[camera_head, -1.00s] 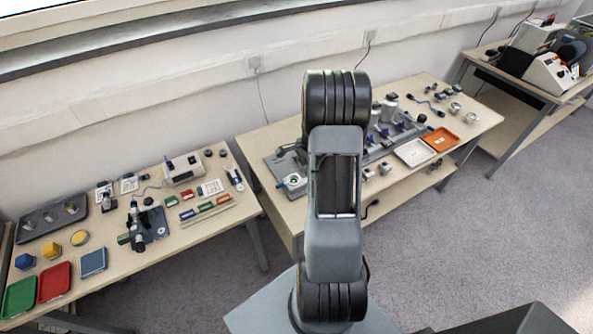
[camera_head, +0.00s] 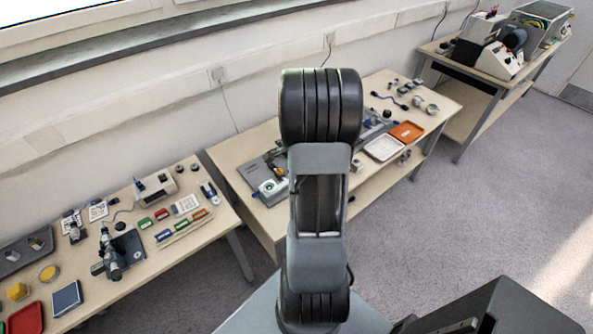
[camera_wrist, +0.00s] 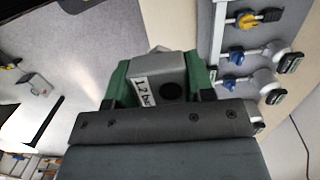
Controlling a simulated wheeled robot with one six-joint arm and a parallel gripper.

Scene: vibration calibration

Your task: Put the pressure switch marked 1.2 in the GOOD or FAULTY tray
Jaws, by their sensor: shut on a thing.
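My gripper (camera_wrist: 160,80) has green fingers and is shut on the pressure switch (camera_wrist: 172,68), a grey block with a white label reading 1.2 bar, in the wrist view. In the head view my arm hides the gripper and switch. A white tray (camera_head: 384,149) and an orange tray (camera_head: 407,131) lie side by side on the middle table's front edge. A red tray (camera_head: 27,318) is partly cut off at the lower left. No GOOD or FAULTY lettering is readable.
The middle table (camera_head: 238,153) holds a test rig with blue-handled valves (camera_wrist: 236,55). The left table (camera_head: 205,232) holds a microscope-like device (camera_head: 110,254) and small coloured boxes. Machines stand on the right table (camera_head: 485,88). The grey floor (camera_head: 470,215) in front is clear.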

